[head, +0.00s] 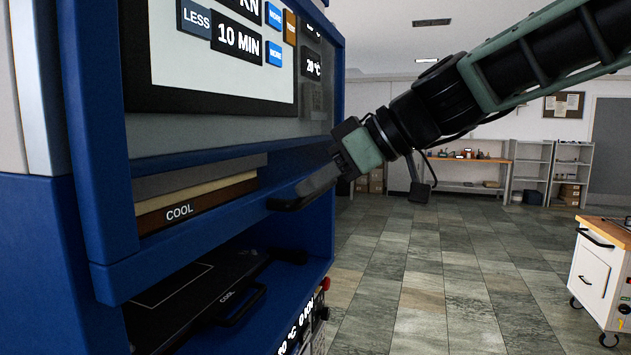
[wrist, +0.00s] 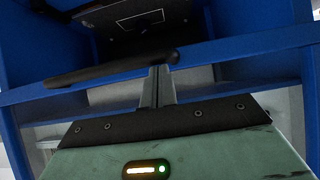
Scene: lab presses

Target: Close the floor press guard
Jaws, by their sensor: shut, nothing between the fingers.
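The floor press is a tall blue machine on the left of the head view. Its guard (head: 200,243) is a blue frame with a clear pane and a bottom rail, which also crosses the wrist view (wrist: 235,52). The rail stands above an open gap where a dark plate marked COOL (head: 205,285) shows. A black bar handle (head: 285,204) sticks out from the rail; it also shows in the wrist view (wrist: 100,71). My gripper (head: 304,188) is shut and empty, its fingertips at the handle's end. I cannot tell whether they touch it.
A lit control screen (head: 235,40) is on the press above the rail. A white cart with a wooden top (head: 600,275) stands at the right. Shelves (head: 530,170) and a workbench (head: 465,160) line the far wall. The tiled floor (head: 430,270) between is clear.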

